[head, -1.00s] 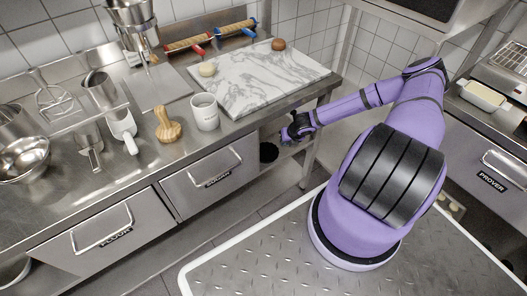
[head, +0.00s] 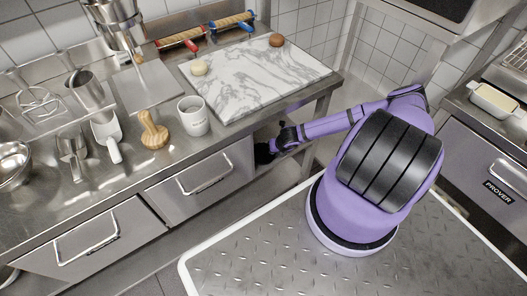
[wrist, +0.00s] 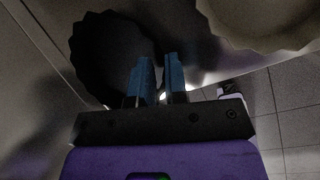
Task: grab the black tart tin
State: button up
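The black tart tin (wrist: 100,50) is a dark, round, fluted tin. It fills the upper left of the wrist view. My gripper (wrist: 160,57) has its two blue fingers at the tin's right edge, with only a narrow gap between them. The rim runs up to or between the fingers; it is too dark to tell whether they press on it. In the head view my gripper (head: 272,149) reaches under the counter's right end. A dark patch of the tin (head: 263,155) shows there beside it.
A pale fluted tin (wrist: 262,22) lies close to the right of my fingers. The steel counter (head: 232,135) and its drawer front (head: 205,183) are close by my gripper.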

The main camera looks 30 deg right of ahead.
jog(key=shift+w+f, duration=0.1)
jog(key=shift+f, duration=0.1)
jog(key=shift+c, duration=0.3)
grip_shut()
jog(key=shift+r, duration=0.2)
